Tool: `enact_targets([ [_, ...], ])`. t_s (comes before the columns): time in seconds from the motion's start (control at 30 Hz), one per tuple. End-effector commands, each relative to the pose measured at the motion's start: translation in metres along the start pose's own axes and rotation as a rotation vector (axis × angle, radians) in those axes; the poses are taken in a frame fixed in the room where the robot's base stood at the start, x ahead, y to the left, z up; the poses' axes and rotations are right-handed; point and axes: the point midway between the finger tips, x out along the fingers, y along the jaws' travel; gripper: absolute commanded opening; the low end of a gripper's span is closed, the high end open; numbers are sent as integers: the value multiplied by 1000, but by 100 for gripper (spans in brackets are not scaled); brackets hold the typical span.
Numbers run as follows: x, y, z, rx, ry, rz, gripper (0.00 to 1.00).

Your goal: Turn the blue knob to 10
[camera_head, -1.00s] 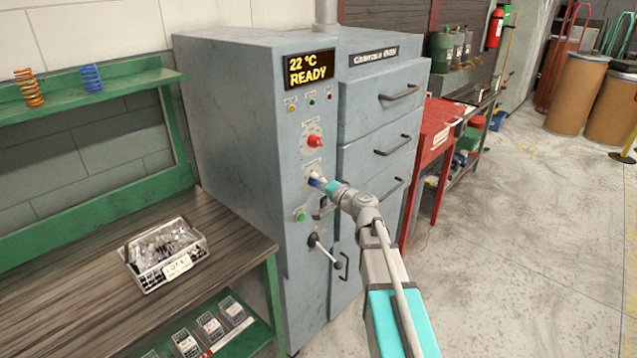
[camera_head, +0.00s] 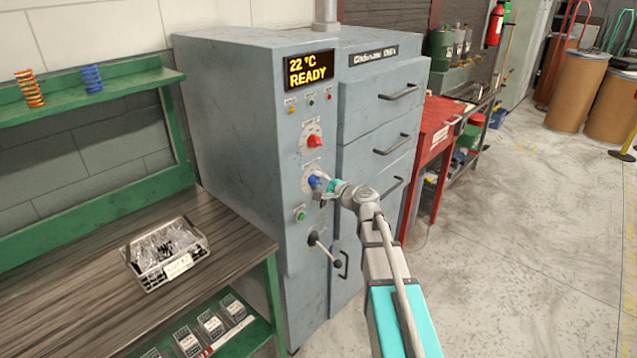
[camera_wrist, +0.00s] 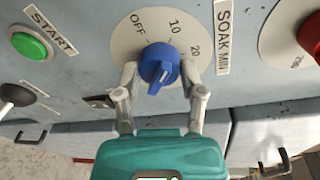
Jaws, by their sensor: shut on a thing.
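The blue knob (camera_wrist: 160,64) sits on a pale round dial plate marked OFF, 10 and 20, next to a SOAK MIN label (camera_wrist: 222,38) in the wrist view. A raised ridge crosses the knob, with one end toward my gripper; I cannot tell for sure which mark it indicates. My gripper (camera_wrist: 163,82) is shut on the blue knob, one finger on each side of it. In the head view the knob (camera_head: 315,182) shows on the front of the grey cabinet (camera_head: 262,165), with my gripper (camera_head: 323,185) at its right side.
A red knob (camera_head: 316,141) is above the blue one; a green START button (camera_head: 301,215) and a black-knobbed lever (camera_head: 324,249) are below. The display (camera_head: 309,72) reads 22 °C READY. Drawers with handles (camera_head: 399,92) stand at the right. A wooden bench (camera_head: 75,285) is at the left.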

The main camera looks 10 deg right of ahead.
Motion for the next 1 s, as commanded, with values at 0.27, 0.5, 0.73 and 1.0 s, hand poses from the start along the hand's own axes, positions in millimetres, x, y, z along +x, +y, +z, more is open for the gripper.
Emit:
enact_targets([
  [0.27, 1, -1, 0, 6, 0, -1, 4],
  [0.5, 1, -1, 0, 5, 0, -1, 78],
  [0.73, 0, 0, 0, 4, 0, 0, 86],
  [1.0, 0, 0, 0, 0, 0, 0, 86],
])
